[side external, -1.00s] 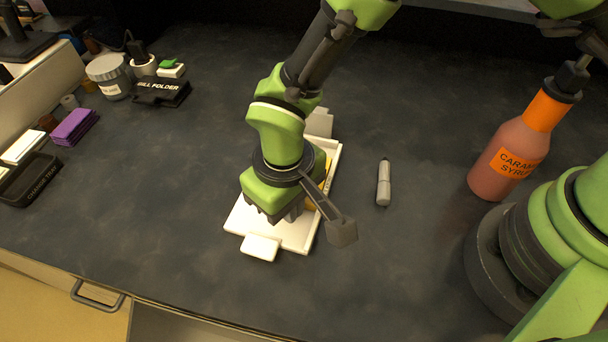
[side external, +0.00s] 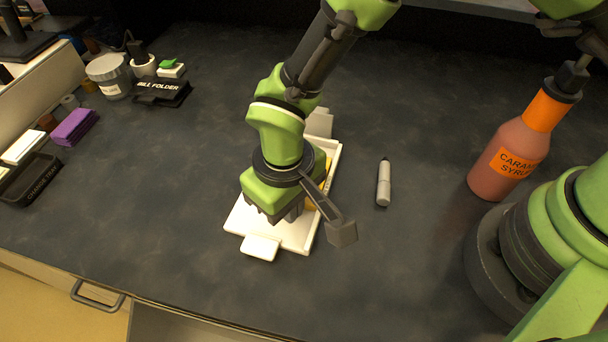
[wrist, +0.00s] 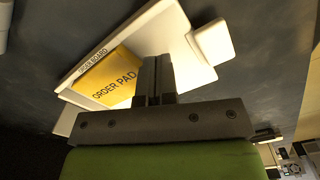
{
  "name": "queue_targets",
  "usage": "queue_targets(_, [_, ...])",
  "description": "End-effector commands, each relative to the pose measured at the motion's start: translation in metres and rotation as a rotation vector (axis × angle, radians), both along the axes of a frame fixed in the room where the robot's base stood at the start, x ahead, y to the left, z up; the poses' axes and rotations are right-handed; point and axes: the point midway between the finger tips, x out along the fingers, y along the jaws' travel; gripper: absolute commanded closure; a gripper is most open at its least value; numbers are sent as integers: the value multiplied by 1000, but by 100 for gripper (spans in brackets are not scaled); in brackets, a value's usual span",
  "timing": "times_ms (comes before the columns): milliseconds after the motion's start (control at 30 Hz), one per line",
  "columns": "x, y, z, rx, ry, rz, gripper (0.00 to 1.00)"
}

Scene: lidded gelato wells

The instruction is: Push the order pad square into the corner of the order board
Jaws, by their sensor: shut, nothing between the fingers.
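The order board (wrist: 140,30) is a white tray with a raised, labelled rim, lying on the dark counter. It also shows under my arm in the side view (side external: 298,243). The yellow order pad (wrist: 108,82) lies on the board, with one long edge along the labelled rim. I cannot tell whether it touches the rim. In the side view only slivers of the pad (side external: 311,204) show past my arm. My gripper (wrist: 157,66) is shut and empty, pointing down over the board beside the pad's right end. Whether the fingers touch the pad is unclear.
A grey marker (side external: 384,184) lies right of the board, and a caramel syrup bottle (side external: 512,160) stands farther right. The bill folder holder (side external: 160,91), purple stack (side external: 74,126) and change tray (side external: 30,180) are at the left. The counter around the board is mostly clear.

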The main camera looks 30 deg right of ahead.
Motion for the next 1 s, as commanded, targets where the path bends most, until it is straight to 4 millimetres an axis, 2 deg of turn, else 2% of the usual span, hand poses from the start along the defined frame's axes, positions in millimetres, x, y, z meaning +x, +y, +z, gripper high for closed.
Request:
queue_targets(833, [0,0,-24,0,0,0,100])
queue_targets(1000, [0,0,-22,0,0,0,100])
